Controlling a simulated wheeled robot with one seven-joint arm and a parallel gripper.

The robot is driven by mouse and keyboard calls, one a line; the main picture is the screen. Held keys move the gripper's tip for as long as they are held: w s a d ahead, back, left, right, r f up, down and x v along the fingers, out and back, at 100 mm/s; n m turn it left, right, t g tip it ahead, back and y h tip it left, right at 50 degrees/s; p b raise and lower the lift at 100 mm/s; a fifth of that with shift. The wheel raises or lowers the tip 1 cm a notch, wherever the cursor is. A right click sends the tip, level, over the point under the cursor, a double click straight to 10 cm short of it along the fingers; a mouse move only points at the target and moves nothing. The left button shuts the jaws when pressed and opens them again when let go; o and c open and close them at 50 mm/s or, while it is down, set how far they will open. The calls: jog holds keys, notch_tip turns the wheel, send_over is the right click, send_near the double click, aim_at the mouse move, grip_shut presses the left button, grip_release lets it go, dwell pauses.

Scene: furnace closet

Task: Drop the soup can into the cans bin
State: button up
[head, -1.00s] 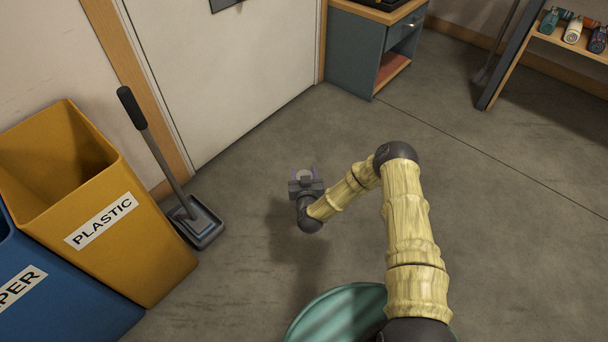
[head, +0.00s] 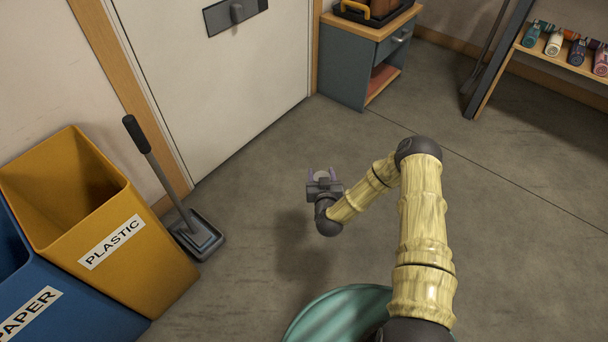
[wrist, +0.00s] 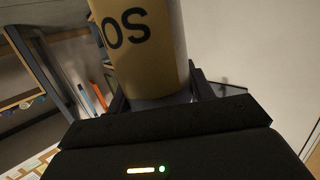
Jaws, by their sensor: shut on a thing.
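My gripper (head: 323,176) is shut on a can (wrist: 150,45) and holds it up over the bare floor. In the wrist view the can has a tan-yellow side with the dark letters "OS" and a greyish band at its lower end. The rest of its label is out of the picture, so I cannot read whether it is soup. In the head view the can is small and mostly merged with the fingers. No bin marked for cans is in view.
A yellow bin labelled PLASTIC (head: 145,275) and a blue bin labelled PAPER (head: 75,305) stand at left. A long-handled dustpan (head: 197,238) stands by the door (head: 210,80). A cabinet (head: 345,65) and a shelf with bottles (head: 570,65) are at the back. The middle floor is clear.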

jog(key=s+d+r+m+h+p, duration=0.1)
jog(key=s+d+r+p, duration=0.3)
jog(key=d+r+p, duration=0.4)
notch_tip(320, 180, up, 6)
jog(key=shift+d+f+p, duration=0.1)
jog(key=shift+d+p, duration=0.2)
jog(key=shift+d, duration=0.95)
